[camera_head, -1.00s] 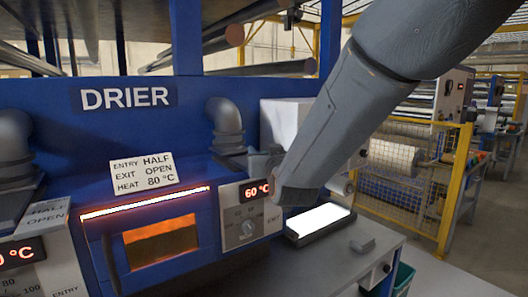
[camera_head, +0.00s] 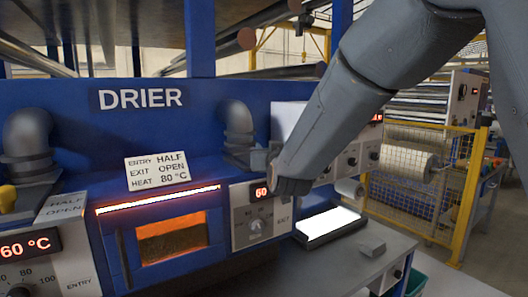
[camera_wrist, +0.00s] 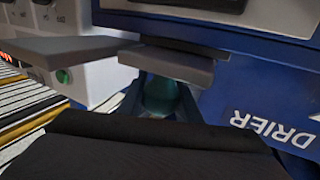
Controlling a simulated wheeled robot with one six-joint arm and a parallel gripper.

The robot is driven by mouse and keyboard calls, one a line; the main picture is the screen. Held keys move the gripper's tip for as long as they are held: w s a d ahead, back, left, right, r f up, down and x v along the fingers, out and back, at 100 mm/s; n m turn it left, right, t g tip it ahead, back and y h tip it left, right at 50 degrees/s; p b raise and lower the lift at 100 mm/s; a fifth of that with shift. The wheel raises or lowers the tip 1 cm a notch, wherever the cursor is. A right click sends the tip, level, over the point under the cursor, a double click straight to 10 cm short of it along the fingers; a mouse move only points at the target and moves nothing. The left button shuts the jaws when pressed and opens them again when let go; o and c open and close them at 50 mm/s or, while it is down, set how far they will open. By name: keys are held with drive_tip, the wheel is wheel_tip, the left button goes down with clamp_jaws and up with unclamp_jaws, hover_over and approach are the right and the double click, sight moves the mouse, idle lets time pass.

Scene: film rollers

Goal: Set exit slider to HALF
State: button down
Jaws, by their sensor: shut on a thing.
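My gripper (camera_head: 284,172) is at the right end of the drier's top, just right of the exit duct (camera_head: 238,128) and above the exit panel (camera_head: 252,218). The jaws are shut on the exit slider, but the fingertips and handle are largely hidden in the head view. The wrist view looks upside down: flat grey plates (camera_wrist: 180,65) show ahead of the dark gripper body, with the DRIER sign (camera_wrist: 275,130) to the right. The exit position labels are hidden, so I cannot read the slider's setting.
A note (camera_head: 157,171) on the drier reads ENTRY HALF, EXIT OPEN, HEAT 80 °C. At left is the entry slide plate (camera_head: 62,207) marked HALF and OPEN.

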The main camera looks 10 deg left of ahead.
drive_tip(key=c, duration=1.3)
unclamp_jaws()
drive_tip(key=b+v, duration=0.2)
drive_tip(key=v, duration=0.6)
drive_tip(key=shift+b, duration=0.3)
